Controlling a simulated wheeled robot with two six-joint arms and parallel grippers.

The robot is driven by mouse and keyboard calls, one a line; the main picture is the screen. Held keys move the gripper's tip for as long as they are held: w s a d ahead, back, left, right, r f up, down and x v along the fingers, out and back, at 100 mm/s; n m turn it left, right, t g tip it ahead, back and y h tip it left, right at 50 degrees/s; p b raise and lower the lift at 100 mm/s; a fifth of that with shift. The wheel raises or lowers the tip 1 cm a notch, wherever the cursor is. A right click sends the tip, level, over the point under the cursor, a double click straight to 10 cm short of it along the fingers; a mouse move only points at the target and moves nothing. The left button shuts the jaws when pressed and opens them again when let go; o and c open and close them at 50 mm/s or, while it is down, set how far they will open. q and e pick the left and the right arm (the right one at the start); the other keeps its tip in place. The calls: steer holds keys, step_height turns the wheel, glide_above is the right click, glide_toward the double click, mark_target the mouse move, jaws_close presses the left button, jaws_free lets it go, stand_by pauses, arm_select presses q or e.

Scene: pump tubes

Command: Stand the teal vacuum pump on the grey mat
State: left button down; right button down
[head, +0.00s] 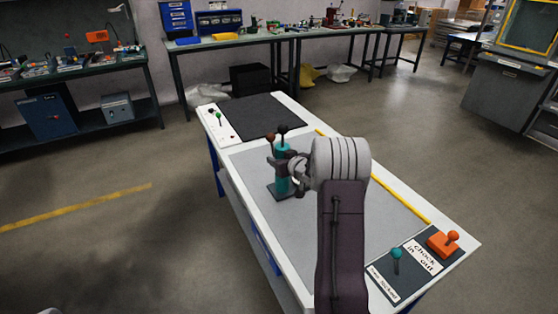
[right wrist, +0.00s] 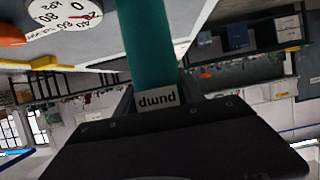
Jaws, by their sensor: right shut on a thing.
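The teal vacuum pump (head: 283,155) stands upright over the light grey surface in the middle of the bench, its dark square base (head: 279,191) low. I cannot tell whether the base touches that surface. My right gripper (head: 286,163) is shut on the pump's body, and the arm hides part of its right side. In the right wrist view, the teal column (right wrist: 151,42) with a "pump" label (right wrist: 163,99) sits between the fingers. A dark grey mat (head: 262,116) lies bare at the bench's far end. My left gripper is out of view.
A white strip with small knobs (head: 221,124) lies left of the dark mat. A near-right panel has an orange block with a knob (head: 444,242), a teal knob (head: 396,254) and a check in/out card (head: 421,254). A dial (right wrist: 65,10) shows in the right wrist view.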

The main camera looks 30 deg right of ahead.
steer(key=c, duration=0.7)
jaws_free()
steer(key=shift+f, duration=0.1)
steer(key=p+v, duration=0.1)
steer(key=v, duration=1.1)
steer(key=shift+a+r+p, duration=0.1)
steer(key=shift+r+p, duration=0.15)
steer(key=shift+p, duration=0.15)
